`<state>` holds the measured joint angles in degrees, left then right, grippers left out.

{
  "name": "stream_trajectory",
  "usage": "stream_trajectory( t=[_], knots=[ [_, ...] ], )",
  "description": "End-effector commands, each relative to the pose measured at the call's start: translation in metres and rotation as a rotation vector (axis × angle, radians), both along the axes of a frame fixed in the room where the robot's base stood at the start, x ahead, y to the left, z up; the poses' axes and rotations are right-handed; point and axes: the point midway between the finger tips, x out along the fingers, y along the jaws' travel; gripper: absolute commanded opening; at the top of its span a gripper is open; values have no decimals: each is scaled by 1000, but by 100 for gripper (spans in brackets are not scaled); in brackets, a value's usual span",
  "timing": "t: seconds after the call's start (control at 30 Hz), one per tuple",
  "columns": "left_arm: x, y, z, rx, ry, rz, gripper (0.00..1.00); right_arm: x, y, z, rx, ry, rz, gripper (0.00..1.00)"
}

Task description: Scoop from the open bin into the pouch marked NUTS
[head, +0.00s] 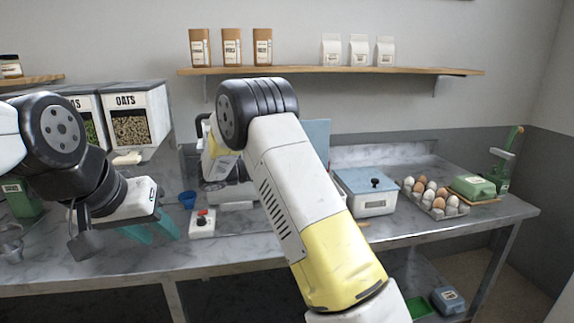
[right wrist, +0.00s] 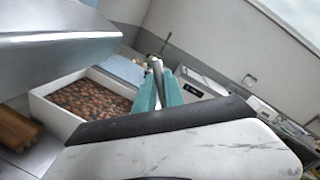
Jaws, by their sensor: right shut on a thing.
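In the right wrist view an open white bin (right wrist: 45,112) holds brown nuts (right wrist: 95,100). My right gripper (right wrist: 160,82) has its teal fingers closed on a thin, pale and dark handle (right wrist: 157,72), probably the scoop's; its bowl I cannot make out. In that view the fingers overlap the bin's right side; how far apart they are I cannot tell. In the head view my right forearm hides that gripper and the nut bin. My left gripper (head: 152,230) is open and empty above the front left of the counter. I cannot make out a pouch marked NUTS.
Bins, one marked OATS (head: 138,103), stand at the back left. A blue cup (head: 187,199) and a small white box with a red knob (head: 202,224) stand mid-counter. A blue-topped scale (head: 366,188) and an egg tray (head: 436,198) are right. Brown pouches (head: 232,47) line the shelf.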

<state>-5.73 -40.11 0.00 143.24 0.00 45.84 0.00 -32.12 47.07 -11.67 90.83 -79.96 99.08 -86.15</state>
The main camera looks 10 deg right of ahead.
Motion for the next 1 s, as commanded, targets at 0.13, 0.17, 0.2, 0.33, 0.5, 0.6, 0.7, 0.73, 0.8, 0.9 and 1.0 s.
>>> stream_trajectory(
  t=[0.13,0.17,0.2,0.33,0.5,0.6,0.7,0.73,0.8,0.9,1.0],
  knots=[
    [0,0,0,0,0,0,36,0,0,0,0,0,0,0],
    [0,0,0,0,0,0,36,0,0,1,0,0,0,0],
    [0,0,0,0,0,0,36,0,0,2,0,-1,0,0],
    [0,0,0,0,0,0,36,0,0,13,1,-3,0,0],
    [0,0,0,0,0,0,36,0,0,30,1,-3,1,0],
    [0,0,0,0,0,0,36,0,0,40,1,-3,1,0],
    [0,0,0,0,0,0,36,0,0,47,0,-2,0,0],
    [0,0,0,0,0,0,36,0,0,48,0,-1,0,0],
    [0,0,0,0,0,0,36,0,0,50,0,0,0,0],
    [0,0,0,0,0,0,36,0,0,51,0,0,0,0],
    [0,0,0,0,0,0,36,0,0,51,0,-1,0,0]
  ],
)
